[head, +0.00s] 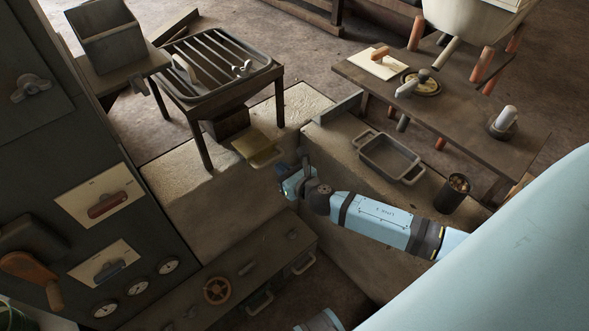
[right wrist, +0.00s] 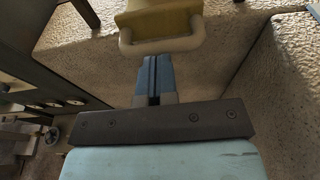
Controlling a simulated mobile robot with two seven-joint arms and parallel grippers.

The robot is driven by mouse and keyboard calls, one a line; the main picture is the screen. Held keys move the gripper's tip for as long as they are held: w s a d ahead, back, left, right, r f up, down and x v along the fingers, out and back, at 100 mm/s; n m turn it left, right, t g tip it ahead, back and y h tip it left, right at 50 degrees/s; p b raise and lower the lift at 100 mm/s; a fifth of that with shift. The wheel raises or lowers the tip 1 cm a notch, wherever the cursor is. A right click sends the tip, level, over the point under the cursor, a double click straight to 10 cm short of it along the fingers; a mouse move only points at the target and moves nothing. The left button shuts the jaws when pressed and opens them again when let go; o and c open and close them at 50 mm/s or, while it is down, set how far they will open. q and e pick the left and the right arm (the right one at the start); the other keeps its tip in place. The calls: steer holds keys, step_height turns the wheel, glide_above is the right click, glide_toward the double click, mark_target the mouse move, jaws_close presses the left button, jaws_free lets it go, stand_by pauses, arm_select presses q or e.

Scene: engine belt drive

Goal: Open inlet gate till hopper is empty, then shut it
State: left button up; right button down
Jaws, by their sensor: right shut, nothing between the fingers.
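A yellow plate with a pale loop handle (head: 257,150) sticks out low beside a dark box-shaped chute (head: 227,122); it looks like the inlet gate. The chute is under a slatted metal tray (head: 217,66) on legs, which may be the hopper; I cannot tell what is inside it. In the right wrist view the handle (right wrist: 163,46) is just beyond my fingertips. My right gripper (head: 285,180) is shut and empty, just below the handle in the head view. In the right wrist view its blue fingers (right wrist: 153,65) are together, near the handle but not around it. My left gripper is not in view.
A dark control cabinet (head: 62,160) with levers and gauges stands at left. A low bench (head: 235,290) holds a handwheel (head: 217,290). A stone block carries a metal pan (head: 391,157) and a dark cup (head: 452,193). A wooden table (head: 470,115) stands at right.

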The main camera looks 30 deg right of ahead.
mark_target(264, 151)
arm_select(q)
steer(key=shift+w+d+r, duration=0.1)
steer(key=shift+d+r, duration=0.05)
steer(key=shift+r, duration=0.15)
arm_select(e)
steer(key=shift+x, duration=0.95)
steer(key=x, duration=0.4)
steer(key=r+x, duration=0.1)
steer(key=x, duration=0.1)
steer(key=shift+w+r+p, duration=0.1)
steer(key=shift+w+p, duration=0.2)
steer(key=shift+w, duration=0.05)
steer(key=shift+w+r, duration=0.1)
steer(key=shift+r, duration=0.1)
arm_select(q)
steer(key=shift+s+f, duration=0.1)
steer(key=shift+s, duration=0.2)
arm_select(e)
steer(key=shift+r, duration=0.1)
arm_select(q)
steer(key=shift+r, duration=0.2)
